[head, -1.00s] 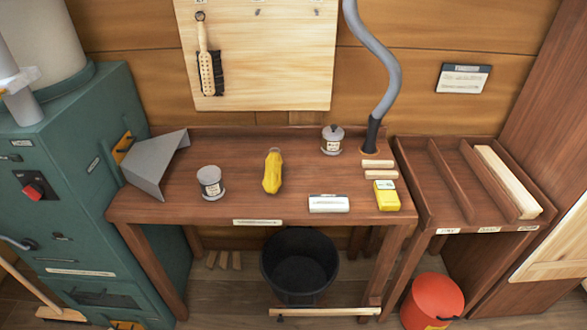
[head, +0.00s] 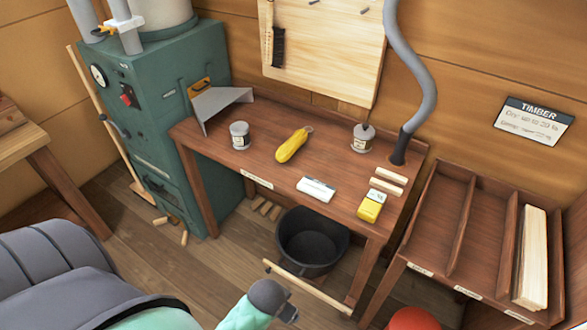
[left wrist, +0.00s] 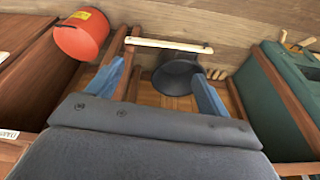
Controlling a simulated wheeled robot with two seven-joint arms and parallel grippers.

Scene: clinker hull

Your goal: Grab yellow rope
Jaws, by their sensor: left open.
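The yellow rope (head: 293,146) is a short twisted bundle lying on the brown wooden workbench (head: 262,152), near its middle, in the head view. Nothing touches it. It does not show in the left wrist view. My left gripper (left wrist: 158,70) shows in the left wrist view as two blue fingers spread apart with nothing between them. That view looks at the black bucket and floor area below the bench. My right gripper is not in view.
Around the rope stand a lidded jar (head: 362,138), a tin (head: 240,135), a white block (head: 316,189) and a yellow box (head: 371,206). A grey hose (head: 411,75) rises at the bench's right. A black bucket (head: 312,236) is below, and a green machine (head: 165,110) stands left.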

